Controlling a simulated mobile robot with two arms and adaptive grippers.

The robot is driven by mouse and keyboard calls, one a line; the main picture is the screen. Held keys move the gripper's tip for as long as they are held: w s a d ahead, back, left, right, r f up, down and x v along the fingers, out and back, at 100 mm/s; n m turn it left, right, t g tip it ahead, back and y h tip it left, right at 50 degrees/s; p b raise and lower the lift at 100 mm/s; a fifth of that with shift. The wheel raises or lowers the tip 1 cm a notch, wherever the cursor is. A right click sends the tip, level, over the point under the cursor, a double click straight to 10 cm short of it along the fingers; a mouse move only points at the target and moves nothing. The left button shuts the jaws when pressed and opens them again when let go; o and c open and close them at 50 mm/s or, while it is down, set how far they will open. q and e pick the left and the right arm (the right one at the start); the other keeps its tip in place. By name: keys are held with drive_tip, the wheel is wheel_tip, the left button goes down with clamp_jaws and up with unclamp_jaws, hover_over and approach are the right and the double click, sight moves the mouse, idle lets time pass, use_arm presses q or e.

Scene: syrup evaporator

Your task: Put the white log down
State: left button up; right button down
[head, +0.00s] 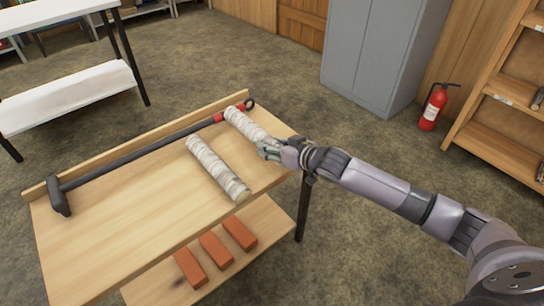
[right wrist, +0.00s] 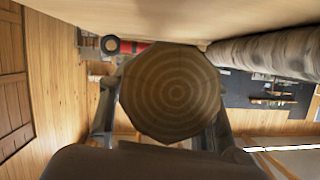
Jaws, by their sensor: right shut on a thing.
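A white birch-like log (head: 245,125) is at the back right of the wooden table (head: 120,225). My right gripper (head: 268,149) is shut on its near end. In the right wrist view its ringed, round end face (right wrist: 172,92) fills the space between my fingers. The log lies roughly level, at or just above the tabletop; I cannot tell if it touches. A second white log (head: 217,168) lies on the table to its left, apart from it; it also shows in the right wrist view (right wrist: 265,50). My left gripper is not in view.
A long black tool (head: 140,148) with a red grip lies along the table's raised back edge, close to the held log's far end. Several orange bricks (head: 213,248) sit on the shelf below. A grey cabinet (head: 375,50) and fire extinguisher (head: 433,107) stand behind.

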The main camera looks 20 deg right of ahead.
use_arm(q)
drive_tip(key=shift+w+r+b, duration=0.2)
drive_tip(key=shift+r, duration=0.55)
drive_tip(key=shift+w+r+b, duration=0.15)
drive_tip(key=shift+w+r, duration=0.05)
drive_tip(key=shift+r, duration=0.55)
use_arm(e)
drive_tip(key=shift+f, duration=1.6)
drive_tip(key=shift+f, duration=0.2)
drive_tip(key=c, duration=0.9)
unclamp_jaws()
drive_tip(key=shift+f, duration=0.1)
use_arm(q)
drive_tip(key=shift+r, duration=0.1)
use_arm(e)
drive_tip(key=shift+o, duration=0.2)
